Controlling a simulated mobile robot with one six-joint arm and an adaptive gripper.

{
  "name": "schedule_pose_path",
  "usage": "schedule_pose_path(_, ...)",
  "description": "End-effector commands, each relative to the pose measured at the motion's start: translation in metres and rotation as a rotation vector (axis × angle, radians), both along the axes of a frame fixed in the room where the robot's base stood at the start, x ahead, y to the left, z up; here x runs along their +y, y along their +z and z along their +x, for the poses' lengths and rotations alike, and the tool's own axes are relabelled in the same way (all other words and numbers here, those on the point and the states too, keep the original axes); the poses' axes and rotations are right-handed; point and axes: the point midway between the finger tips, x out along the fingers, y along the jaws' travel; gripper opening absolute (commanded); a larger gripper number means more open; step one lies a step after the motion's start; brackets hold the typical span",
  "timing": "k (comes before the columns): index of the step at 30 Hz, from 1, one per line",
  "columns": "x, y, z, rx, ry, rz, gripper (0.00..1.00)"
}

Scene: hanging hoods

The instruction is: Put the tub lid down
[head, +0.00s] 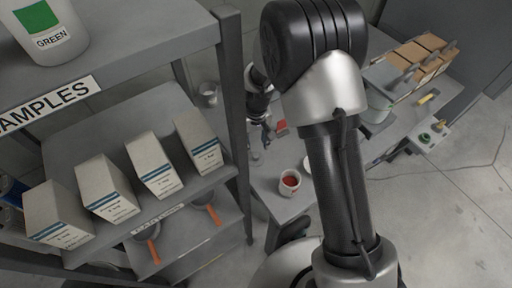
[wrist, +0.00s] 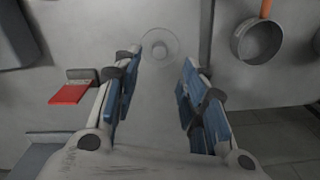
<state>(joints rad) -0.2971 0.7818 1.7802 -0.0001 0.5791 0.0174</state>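My gripper (wrist: 155,75) is open in the wrist view, with blue pads on both fingers and nothing between them. Just past the fingertips, a clear round lid-like disc with a pale knob (wrist: 160,49) rests on a grey surface, apart from the fingers. I cannot tell for sure whether it is the tub lid. In the head view, a white tub with red contents (head: 290,182) stands open on the grey bench. A pale flat disc (head: 308,164) beside it is partly hidden by my arm. My gripper (head: 266,138) is small and dark there, above the bench.
A shelf unit (head: 232,90) with several white boxes (head: 150,165) stands at left. Orange-handled pans (head: 152,250) are below; one pan (wrist: 257,40) shows at upper right in the wrist view. A red-ended item (wrist: 70,93) lies left of the fingers. Brown boxes (head: 412,52) stand at right.

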Motion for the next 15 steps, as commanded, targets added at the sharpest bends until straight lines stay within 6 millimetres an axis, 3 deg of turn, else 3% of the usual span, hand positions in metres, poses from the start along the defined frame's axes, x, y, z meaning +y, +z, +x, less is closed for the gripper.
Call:
schedule_pose_path(1, 0.000, 0.012, 0.000, -0.003, 0.000, 0.001, 0.39)
schedule_pose_path(6, 0.000, 0.029, 0.000, -0.001, 0.000, 0.000, 0.39)
schedule_pose_path(15, -0.002, 0.041, 0.000, -0.006, -0.004, 0.002, 0.39)
